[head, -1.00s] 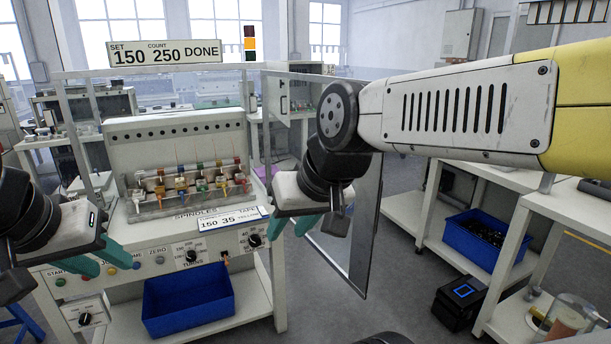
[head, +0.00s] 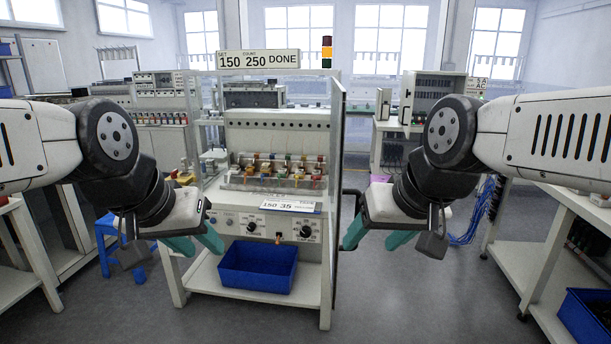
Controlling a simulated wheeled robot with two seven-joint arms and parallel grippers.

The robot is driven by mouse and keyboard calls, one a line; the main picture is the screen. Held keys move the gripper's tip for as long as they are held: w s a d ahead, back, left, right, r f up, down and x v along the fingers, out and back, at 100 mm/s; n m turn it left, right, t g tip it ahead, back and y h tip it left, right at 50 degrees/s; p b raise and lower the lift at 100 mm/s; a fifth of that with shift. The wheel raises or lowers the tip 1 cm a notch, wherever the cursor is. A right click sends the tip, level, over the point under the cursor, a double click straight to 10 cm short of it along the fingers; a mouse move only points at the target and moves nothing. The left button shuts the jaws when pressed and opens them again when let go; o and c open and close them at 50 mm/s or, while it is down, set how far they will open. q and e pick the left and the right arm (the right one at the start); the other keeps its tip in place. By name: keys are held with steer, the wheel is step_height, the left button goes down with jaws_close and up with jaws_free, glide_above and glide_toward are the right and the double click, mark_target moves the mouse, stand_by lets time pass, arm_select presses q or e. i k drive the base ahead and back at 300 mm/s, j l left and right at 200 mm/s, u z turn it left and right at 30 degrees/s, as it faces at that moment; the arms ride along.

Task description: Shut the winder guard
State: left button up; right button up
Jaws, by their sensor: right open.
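The winder guard (head: 338,200) is a tall panel hinged at the right side of the winder (head: 278,135). It stands open and shows almost edge-on, reaching forward from the machine. A dark handle (head: 351,192) sticks out on its right side. My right gripper (head: 376,243) is open and empty, just right of the guard and below the handle. Whether its left finger touches the guard I cannot tell. My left gripper (head: 195,246) is open and empty, in front of the winder's left side. The winder's row of spindles (head: 278,172) is uncovered.
A blue bin (head: 257,268) sits on the shelf below the panel. Benches stand on both sides, with a blue stool (head: 110,240) at left. The floor right of the guard is clear.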

mark_target(340, 191)
steer(key=k+l, duration=0.1)
steer(key=l, duration=0.25)
steer(key=k+l, duration=0.1)
steer(key=l, duration=0.2)
steer(key=k+l+u, duration=0.1)
steer(key=l, duration=0.25)
steer(key=k, duration=0.3)
steer(key=l+z, duration=0.1)
steer(key=z, duration=0.35)
